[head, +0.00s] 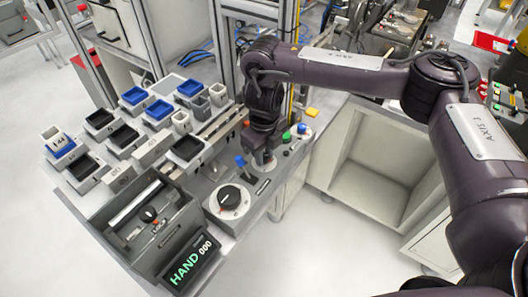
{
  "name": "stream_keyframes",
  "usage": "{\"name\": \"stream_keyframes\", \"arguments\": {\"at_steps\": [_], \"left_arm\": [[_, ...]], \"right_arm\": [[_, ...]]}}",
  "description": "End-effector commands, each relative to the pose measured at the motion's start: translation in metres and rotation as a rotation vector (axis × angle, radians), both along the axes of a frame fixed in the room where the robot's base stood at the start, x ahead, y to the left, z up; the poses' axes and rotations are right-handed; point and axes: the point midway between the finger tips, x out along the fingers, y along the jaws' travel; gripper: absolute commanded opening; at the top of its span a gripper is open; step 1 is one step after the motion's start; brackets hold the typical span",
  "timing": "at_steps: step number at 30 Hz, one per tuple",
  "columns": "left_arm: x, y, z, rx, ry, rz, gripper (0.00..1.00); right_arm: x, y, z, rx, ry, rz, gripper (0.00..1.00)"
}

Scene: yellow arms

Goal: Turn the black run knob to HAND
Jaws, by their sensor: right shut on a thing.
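My right gripper (263,158) points down at the right end of the bench's control strip. It is shut on a small knob there, which the fingers almost wholly hide; I take it for the black run knob, and its pointer cannot be read. My left gripper is not in view.
A large black dial (229,197) on a white round plate lies in front of my right gripper. A grey open box (155,215) and several small trays fill the left.

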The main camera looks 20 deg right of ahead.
Motion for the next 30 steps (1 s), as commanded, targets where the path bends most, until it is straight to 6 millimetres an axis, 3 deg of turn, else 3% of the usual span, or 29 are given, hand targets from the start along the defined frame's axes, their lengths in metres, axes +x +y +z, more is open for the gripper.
{"name": "stream_keyframes", "arguments": {"at_steps": [7, 8, 13, 23, 30], "left_arm": [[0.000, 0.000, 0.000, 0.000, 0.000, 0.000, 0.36], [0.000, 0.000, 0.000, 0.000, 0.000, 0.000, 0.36], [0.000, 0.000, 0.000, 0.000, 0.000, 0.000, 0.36], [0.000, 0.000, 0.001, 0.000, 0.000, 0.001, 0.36], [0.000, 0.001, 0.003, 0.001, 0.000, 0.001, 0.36]], "right_arm": [[0.001, 0.000, 0.002, 0.000, -0.004, 0.000, 0.00], [0.001, 0.000, 0.002, 0.000, -0.004, 0.000, 0.24], [0.001, 0.000, 0.001, 0.001, -0.003, 0.000, 0.45], [0.001, 0.000, 0.005, 0.000, -0.004, 0.001, 0.45], [0.002, 0.000, 0.042, -0.001, -0.007, 0.002, 0.45]]}}
